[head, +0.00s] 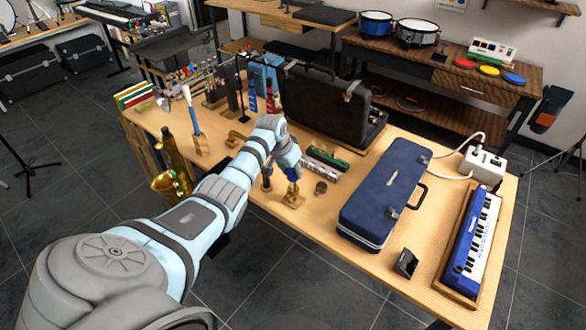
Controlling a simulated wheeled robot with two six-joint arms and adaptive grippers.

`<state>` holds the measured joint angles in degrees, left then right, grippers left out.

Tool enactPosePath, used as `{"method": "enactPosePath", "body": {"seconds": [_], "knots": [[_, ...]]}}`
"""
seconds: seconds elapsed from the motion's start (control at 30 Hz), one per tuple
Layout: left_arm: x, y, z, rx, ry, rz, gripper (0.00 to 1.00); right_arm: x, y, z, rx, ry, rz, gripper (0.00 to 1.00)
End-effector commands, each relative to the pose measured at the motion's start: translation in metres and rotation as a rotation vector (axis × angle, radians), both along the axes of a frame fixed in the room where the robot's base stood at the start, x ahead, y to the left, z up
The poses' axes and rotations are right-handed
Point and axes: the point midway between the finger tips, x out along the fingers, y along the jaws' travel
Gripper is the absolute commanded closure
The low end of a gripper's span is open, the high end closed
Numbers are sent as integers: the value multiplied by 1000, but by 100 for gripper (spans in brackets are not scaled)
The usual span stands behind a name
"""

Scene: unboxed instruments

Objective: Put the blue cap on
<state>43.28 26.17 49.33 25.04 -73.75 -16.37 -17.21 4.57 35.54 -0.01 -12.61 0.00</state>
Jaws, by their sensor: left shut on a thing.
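My left arm reaches in from the lower left over the wooden table, and my left gripper (291,172) points down near the front edge. It is shut on a small blue piece, which looks like the blue cap (292,174) and is mostly hidden by the fingers. Right below it is a small wooden stand (293,199) with a blue upright part. I cannot tell whether the held piece touches that part. A dark upright piece (267,184) is just left of the gripper. My right gripper is not in view.
Behind the gripper are a harmonica (321,169), a green strip (328,158) and an open black case (325,110). A closed blue case (385,195) stands to the right. A blue bottle (252,97) and red bottle (270,98) stand farther back. A saxophone (172,170) is at the left.

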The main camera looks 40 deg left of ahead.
Motion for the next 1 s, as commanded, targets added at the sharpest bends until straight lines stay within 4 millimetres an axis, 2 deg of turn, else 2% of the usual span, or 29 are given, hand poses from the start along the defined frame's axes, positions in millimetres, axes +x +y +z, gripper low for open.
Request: {"method": "enactPosePath", "body": {"seconds": [0.17, 1.0], "knots": [[1, 0, -6, 0, -1, 0, 86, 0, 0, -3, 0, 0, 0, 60], [0, 0, -13, 0, 0, 0, 86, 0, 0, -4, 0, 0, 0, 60]]}}
